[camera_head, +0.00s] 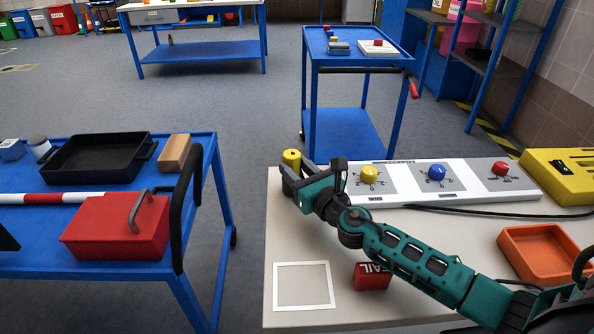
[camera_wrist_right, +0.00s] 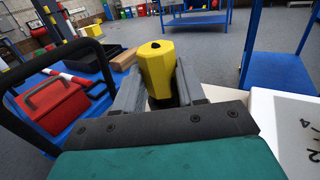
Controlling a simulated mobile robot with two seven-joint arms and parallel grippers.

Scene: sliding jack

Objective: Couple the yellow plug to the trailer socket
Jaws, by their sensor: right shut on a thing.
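The yellow plug (camera_head: 291,158) is held at the far left end of my right arm, above the left back corner of the light worktable (camera_head: 350,300). In the right wrist view the plug (camera_wrist_right: 157,66) stands between the two grey fingers, its yellow body pointing up and away. My right gripper (camera_head: 293,170) is shut on it; the fingers also show in the wrist view (camera_wrist_right: 158,88). The plug's lower end is hidden by the gripper. I cannot make out the trailer socket in either view. My left gripper is not in view.
A panel with yellow, blue and red knobs (camera_head: 437,192) lies right of the gripper. A red block (camera_head: 371,277), a white square outline (camera_head: 304,286), an orange tray (camera_head: 543,253) and a yellow box (camera_head: 562,176) share the table. A blue cart with a red toolbox (camera_head: 117,228) stands left.

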